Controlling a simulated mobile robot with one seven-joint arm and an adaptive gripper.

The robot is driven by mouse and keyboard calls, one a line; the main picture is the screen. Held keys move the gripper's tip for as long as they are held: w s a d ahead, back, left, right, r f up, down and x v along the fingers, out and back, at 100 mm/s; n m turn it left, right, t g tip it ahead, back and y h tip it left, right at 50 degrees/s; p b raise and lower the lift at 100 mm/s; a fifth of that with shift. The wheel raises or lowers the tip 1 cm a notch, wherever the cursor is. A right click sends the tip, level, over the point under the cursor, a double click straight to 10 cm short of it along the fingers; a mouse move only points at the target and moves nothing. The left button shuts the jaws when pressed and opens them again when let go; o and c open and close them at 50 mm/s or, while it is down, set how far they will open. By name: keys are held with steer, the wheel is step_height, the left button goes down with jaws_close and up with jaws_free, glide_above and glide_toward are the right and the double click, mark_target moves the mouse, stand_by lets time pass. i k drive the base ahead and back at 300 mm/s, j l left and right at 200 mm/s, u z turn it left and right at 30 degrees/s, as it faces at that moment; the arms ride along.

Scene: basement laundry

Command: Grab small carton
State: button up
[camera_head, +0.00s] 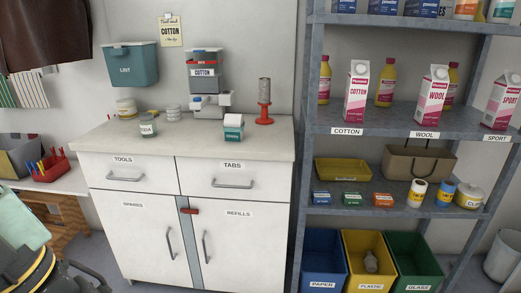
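Three small boxes stand in a row at the front of the lower shelf: a blue box (321,198), a green box (352,199) and an orange box (383,200). Their print is too small to read. Larger pink-and-white gable-top cartons stand on the shelf above: the cotton carton (356,92), the wool carton (432,97) and the sport carton (502,101), cut by the right edge. I cannot tell which one the task calls the small carton. My gripper is not in view.
The grey shelf unit (396,122) fills the right side. A yellow tray (342,170) and brown basket (418,163) sit behind the small boxes; spools stand right. Blue, yellow and green bins (412,262) are below. A white cabinet (128,213) stands left.

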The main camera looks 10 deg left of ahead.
mark_target(231, 135)
steer(key=i+l+u, duration=0.35)
steer(key=i, duration=0.15)
steer(key=i+l+u, duration=0.25)
steer(key=i+u, duration=0.15)
steer(key=i, duration=0.15)
